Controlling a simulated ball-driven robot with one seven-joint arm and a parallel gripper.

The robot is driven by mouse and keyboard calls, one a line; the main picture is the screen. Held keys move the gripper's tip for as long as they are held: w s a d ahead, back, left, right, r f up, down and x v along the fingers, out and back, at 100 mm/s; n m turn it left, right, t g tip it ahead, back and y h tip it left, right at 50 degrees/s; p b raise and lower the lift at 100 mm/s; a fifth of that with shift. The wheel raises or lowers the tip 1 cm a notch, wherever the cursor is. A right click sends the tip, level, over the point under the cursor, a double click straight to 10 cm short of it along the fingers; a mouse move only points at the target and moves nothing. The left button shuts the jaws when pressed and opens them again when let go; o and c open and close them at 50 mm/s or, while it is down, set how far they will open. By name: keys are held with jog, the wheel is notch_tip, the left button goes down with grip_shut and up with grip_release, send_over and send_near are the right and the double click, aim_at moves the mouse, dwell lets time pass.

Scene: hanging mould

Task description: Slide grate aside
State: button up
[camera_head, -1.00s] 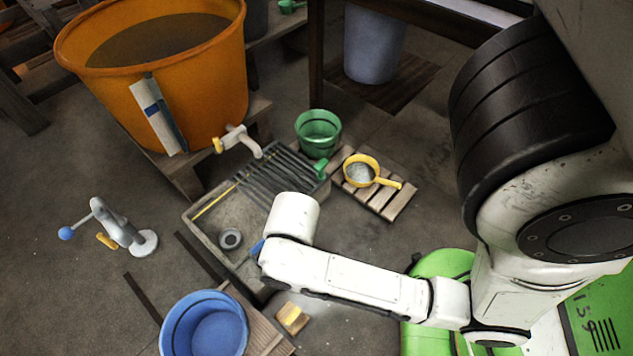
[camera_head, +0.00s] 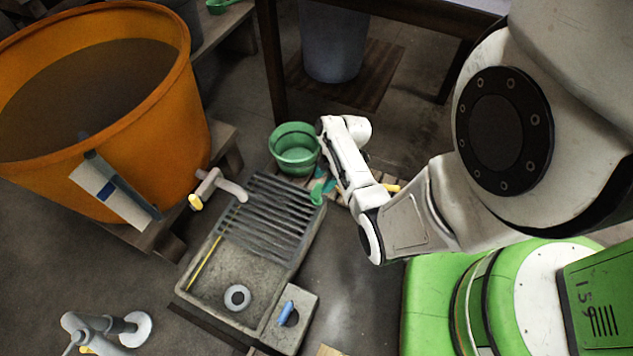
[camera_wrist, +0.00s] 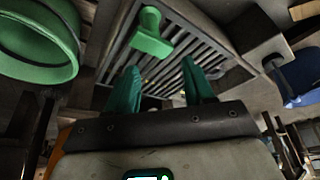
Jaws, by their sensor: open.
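The grate (camera_head: 262,222) is a dark slatted panel lying over the far part of a grey stone basin (camera_head: 192,302). A green handle (camera_head: 317,194) stands at the grate's right edge. In the wrist view the handle (camera_wrist: 151,36) is a green block on the rim of the grate (camera_wrist: 200,35). My gripper (camera_wrist: 160,66) has two teal fingers, open, with the handle just beyond the tips and nothing between them. In the head view my gripper is mostly hidden behind my arm, close to the handle.
A green bucket (camera_head: 294,150) stands just behind the grate. An orange tub (camera_head: 90,150) with a tap (camera_head: 217,188) is at left. The basin's near part is uncovered, with a drain ring (camera_head: 237,298) and a blue-handled part (camera_head: 287,312) beside it. A slatted wooden board lies behind my arm.

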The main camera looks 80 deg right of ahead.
aim_at(318, 190)
jog(key=b+x, duration=0.1)
jog(key=x, duration=0.2)
jog(key=d+b+x, duration=0.1)
jog(key=b+x, duration=0.1)
jog(key=x, duration=0.2)
jog(key=b+x, duration=0.2)
jog(key=x, duration=0.1)
jog(key=shift+s+d+f, duration=0.1)
jog(key=shift+d+f, duration=0.1)
jog(key=shift+f, duration=0.25)
grip_shut()
